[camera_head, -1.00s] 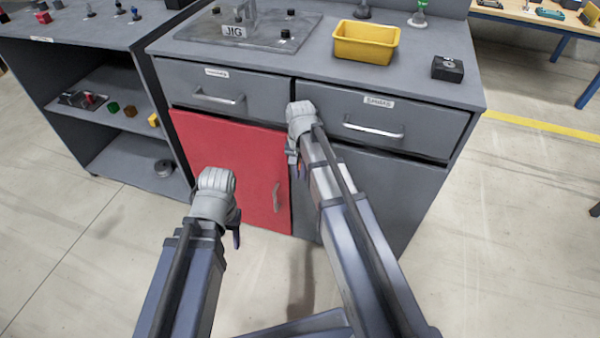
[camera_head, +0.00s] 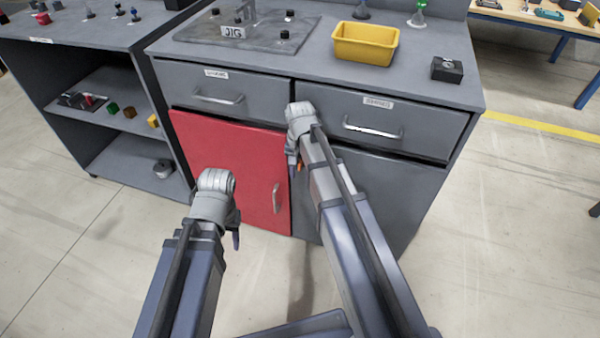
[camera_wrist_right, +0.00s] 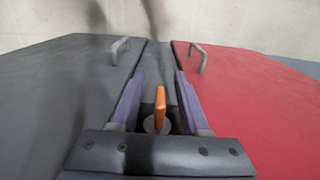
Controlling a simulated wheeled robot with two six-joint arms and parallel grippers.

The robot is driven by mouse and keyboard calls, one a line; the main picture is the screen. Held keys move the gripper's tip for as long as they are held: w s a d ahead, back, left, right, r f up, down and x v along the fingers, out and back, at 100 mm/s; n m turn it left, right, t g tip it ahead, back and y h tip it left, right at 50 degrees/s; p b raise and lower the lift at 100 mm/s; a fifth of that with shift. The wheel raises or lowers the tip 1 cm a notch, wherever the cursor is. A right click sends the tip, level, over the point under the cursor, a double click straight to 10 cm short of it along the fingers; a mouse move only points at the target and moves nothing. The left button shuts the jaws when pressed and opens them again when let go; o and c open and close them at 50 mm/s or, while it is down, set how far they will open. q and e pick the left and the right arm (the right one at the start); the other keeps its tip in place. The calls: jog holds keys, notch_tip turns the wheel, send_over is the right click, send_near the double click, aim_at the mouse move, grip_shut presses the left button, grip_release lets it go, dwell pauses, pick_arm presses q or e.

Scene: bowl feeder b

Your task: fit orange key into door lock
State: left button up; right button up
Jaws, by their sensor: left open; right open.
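The orange key (camera_wrist_right: 160,100) stands between the two spread purple fingers of my right gripper (camera_wrist_right: 160,76), with visible gaps on both sides. Its lower end meets a round grey disc (camera_wrist_right: 151,125), which looks like the door lock; how deep it sits is hidden. In the head view a small orange bit of the key (camera_head: 299,167) shows beside my right gripper (camera_head: 292,168), in front of the cabinet where the red door (camera_head: 230,165) meets the grey door (camera_head: 385,190). My left gripper (camera_head: 236,238) is open and empty, low in front of the red door.
Both doors are shut and have bar handles, the red one's (camera_head: 276,197) close by. Two drawers with handles lie above. The worktop holds a yellow bin (camera_head: 365,45), a jig plate (camera_head: 200,35) and a black block (camera_head: 447,69). The floor on the right is clear.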

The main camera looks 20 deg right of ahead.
aim_at(300, 163)
notch_tip(300, 163, up, 8)
jog(key=p, duration=0.8)
jog(key=shift+f, duration=0.1)
jog(key=s+a+r+n+p, duration=0.5)
jog(key=s+r+p, duration=0.3)
jog(key=r+p, duration=0.2)
jog(key=s+a+r+n+h+p, duration=0.1)
jog(key=s+a+r+n+p, duration=0.4)
jog(key=s+a+r+p, duration=0.2)
notch_tip(300, 163, up, 4)
jog(key=s+p, duration=0.2)
jog(key=p, duration=0.2)
jog(key=shift+a+n, duration=0.15)
jog(key=shift+n, duration=0.15)
